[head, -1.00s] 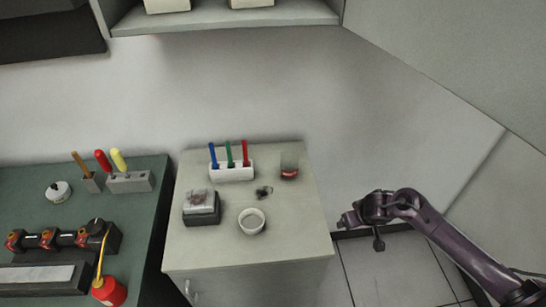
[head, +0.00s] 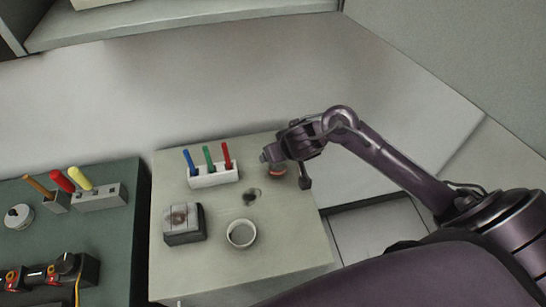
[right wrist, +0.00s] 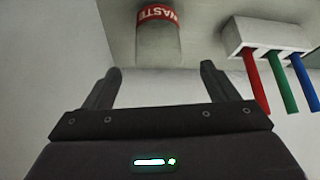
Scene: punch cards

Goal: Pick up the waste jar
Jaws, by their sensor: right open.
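The waste jar (head: 278,171) stands at the back right of the light cabinet top, partly hidden behind my right gripper in the head view. In the right wrist view the jar (right wrist: 157,36) is grey with a red band lettered WASTE, and it appears ahead of the fingers, roughly between them. My right gripper (right wrist: 158,72) is open, with nothing between its fingers. In the head view my right gripper (head: 285,165) is over the cabinet's right rear, close to the jar. My left gripper is not in view.
A white holder (head: 214,180) with blue, green and red markers stands left of the jar. A small dark item (head: 252,196), a white cup (head: 241,234) and a dark-based box (head: 184,224) share the cabinet top (head: 285,250). A green bench (head: 110,230) with tools is at left.

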